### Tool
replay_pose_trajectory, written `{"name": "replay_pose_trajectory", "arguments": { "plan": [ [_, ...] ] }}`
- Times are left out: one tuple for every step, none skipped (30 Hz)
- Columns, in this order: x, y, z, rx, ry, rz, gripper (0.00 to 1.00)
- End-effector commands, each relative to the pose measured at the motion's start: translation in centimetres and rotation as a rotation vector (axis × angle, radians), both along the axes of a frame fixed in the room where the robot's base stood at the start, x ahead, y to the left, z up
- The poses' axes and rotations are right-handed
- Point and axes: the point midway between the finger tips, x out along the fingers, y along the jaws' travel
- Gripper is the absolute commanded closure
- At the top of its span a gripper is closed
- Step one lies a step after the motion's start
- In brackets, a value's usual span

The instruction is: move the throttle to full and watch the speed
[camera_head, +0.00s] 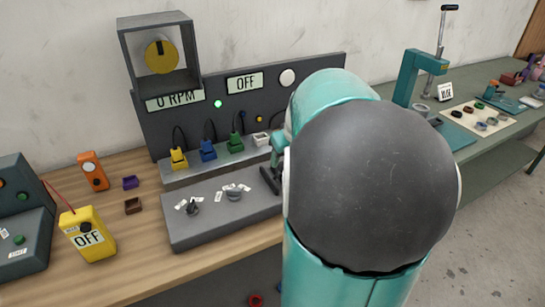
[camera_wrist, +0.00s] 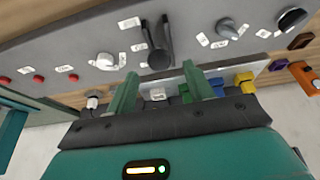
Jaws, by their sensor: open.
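A black lever (camera_wrist: 157,42) with a forked shape stands on the grey control panel (camera_wrist: 185,12), likely the throttle; its labels are too small to read. It also shows in the head view (camera_head: 270,180), left of my arm. My gripper (camera_wrist: 158,75) is open, its two teal fingers spread short of the lever with nothing between them. In the head view my arm hides most of the gripper. The speed display (camera_head: 169,101) reads 0 RPM, below a boxed yellow disc (camera_head: 161,56). A second display (camera_head: 244,83) reads OFF. A green light (camera_head: 217,104) is lit.
Grey (camera_head: 234,195) and black (camera_head: 193,208) knobs sit left of the lever in the head view. A white knob (camera_wrist: 105,60) and red buttons show beyond it in the wrist view. Coloured plugs (camera_head: 208,150) line the ledge behind. A yellow box (camera_head: 87,235) reads OFF.

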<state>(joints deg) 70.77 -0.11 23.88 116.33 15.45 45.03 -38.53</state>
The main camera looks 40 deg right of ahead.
Motion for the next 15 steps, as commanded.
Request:
{"name": "replay_pose_trajectory", "arguments": {
  "plan": [
    [0.3, -0.1, -0.9, 0.004, 0.001, 0.000, 0.48],
    [0.5, -0.2, -1.3, 0.004, 0.001, 0.000, 0.48],
    [0.7, -0.3, -1.8, 0.003, 0.001, 0.000, 0.48],
    [0.8, -0.4, -2.1, 0.002, 0.001, -0.001, 0.48],
    [0.9, -0.4, -2.4, 0.002, 0.000, -0.001, 0.48],
    [1.1, -0.5, -2.7, 0.001, 0.000, -0.002, 0.48],
    [1.1, -0.5, -2.9, 0.001, 0.000, -0.002, 0.48],
    [1.2, -0.5, -3.0, 0.001, 0.000, -0.002, 0.48],
    [1.3, -0.6, -3.1, 0.000, 0.000, -0.001, 0.48],
    [1.3, -0.6, -3.2, 0.000, -0.001, -0.001, 0.48],
    [1.3, -0.7, -3.2, -0.001, -0.001, -0.001, 0.48],
    [1.3, -0.7, -3.2, -0.001, -0.001, -0.001, 0.48],
    [1.3, -0.7, -3.2, -0.001, -0.001, -0.001, 0.48],
    [1.3, -0.7, -3.2, -0.001, -0.001, -0.001, 0.48],
    [1.3, -0.7, -3.2, -0.001, -0.001, -0.001, 0.48]
  ]
}}
